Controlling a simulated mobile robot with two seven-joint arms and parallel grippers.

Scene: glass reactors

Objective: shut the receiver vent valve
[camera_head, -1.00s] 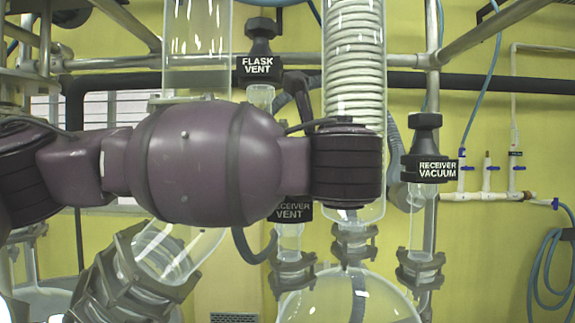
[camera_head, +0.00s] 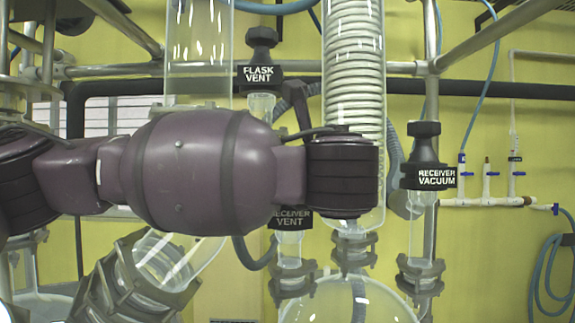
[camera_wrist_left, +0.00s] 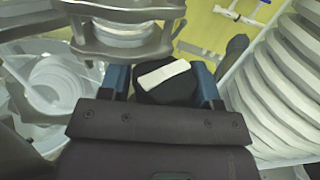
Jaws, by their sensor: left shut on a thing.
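The receiver vent valve shows in the head view by its black label (camera_head: 291,219) on a clear glass neck; its upper part is hidden behind my left arm. In the left wrist view, the blue-edged fingers of my left gripper (camera_wrist_left: 163,86) stand on either side of a black knob (camera_wrist_left: 176,92) with a white bar across its top. The gripper is shut on this knob, which I take to be the receiver vent valve's. The head view hides the gripper behind my arm. My right gripper is in neither view.
The flask vent valve (camera_head: 262,75) stands above my arm, and the receiver vacuum valve (camera_head: 428,175) is to the right. The coil condenser (camera_head: 354,70) is close beside my wrist. A round glass vessel (camera_head: 385,303) is below. Metal frame bars (camera_head: 500,30) cross the upper right.

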